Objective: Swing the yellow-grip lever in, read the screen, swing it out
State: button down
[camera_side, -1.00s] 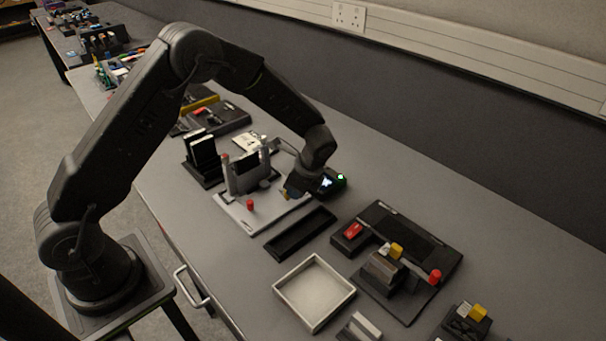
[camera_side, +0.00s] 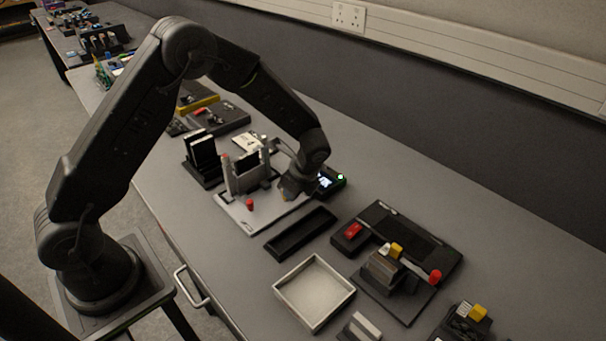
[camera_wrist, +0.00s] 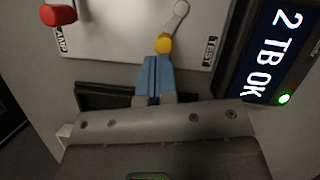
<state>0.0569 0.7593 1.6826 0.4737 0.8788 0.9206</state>
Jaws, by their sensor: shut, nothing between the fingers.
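The yellow grip (camera_wrist: 164,43) of the lever sits just beyond my fingertips in the wrist view. The pale lever arm (camera_wrist: 176,20) runs up from it, near the TEST label on the white plate (camera_wrist: 115,38). My gripper (camera_wrist: 155,62) has its blue fingers together with nothing between them. I cannot tell whether they touch the grip. The screen (camera_wrist: 276,50) reads "2 TB OK" beside a lit green lamp (camera_wrist: 284,99). In the side view my gripper (camera_side: 285,195) is low over the plate's right part, left of the screen (camera_side: 325,182).
A red knob (camera_wrist: 58,14) stands by the CLAMP label. A black tray (camera_side: 300,234) and an empty pale tray (camera_side: 314,291) lie in front. A black fixture with a red knob (camera_side: 435,276) stands to the right. Upright dark drives (camera_side: 202,155) stand at left.

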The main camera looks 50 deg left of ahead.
jog(key=shift+s+m, duration=0.2)
jog(key=shift+m, duration=0.1)
jog(key=shift+a, duration=0.1)
dwell(0.3)
